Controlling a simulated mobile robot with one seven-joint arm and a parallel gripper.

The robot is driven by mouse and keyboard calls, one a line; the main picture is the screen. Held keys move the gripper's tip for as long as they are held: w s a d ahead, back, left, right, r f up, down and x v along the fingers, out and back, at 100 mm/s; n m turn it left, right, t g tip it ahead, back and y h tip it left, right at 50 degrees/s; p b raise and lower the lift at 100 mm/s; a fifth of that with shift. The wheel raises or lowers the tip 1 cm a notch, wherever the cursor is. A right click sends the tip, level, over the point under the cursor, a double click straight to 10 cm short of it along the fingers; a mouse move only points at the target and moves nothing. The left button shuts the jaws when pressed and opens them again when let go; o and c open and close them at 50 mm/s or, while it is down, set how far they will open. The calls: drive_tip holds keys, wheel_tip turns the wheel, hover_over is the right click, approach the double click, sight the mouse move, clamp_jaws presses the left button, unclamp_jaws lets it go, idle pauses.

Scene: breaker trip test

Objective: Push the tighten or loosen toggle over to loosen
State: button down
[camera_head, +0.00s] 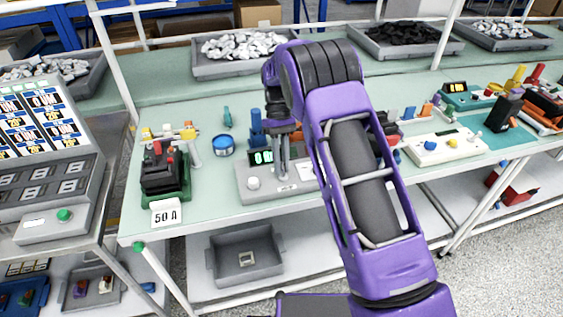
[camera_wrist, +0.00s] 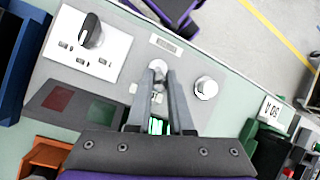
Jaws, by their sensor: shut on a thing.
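The grey tester panel (camera_head: 245,193) stands on the green bench. The toggle (camera_wrist: 158,66), a small silver lever, rises from the panel between a round silver knob (camera_wrist: 205,88) and a white plate. My gripper (camera_wrist: 160,80) points down at the panel, its two grey fingers close together at the tips and shut on the toggle. In the head view my gripper (camera_head: 283,183) reaches the panel right of the knob. The fingers hide part of the toggle, and its small labels are too small to read. Behind the fingers a display (camera_wrist: 158,126) glows green.
The white plate (camera_wrist: 88,45) carries a black dial. Dark red and green squares (camera_wrist: 75,103) lie beside it. A breaker on a green stand (camera_head: 165,172) has a "50 A" card (camera_head: 166,213) in front. A blue roll (camera_head: 224,146) lies behind the panel.

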drive_tip(key=c, duration=0.8)
unclamp_jaws()
drive_tip(key=v, duration=1.2)
drive_tip(key=shift+w, duration=0.1)
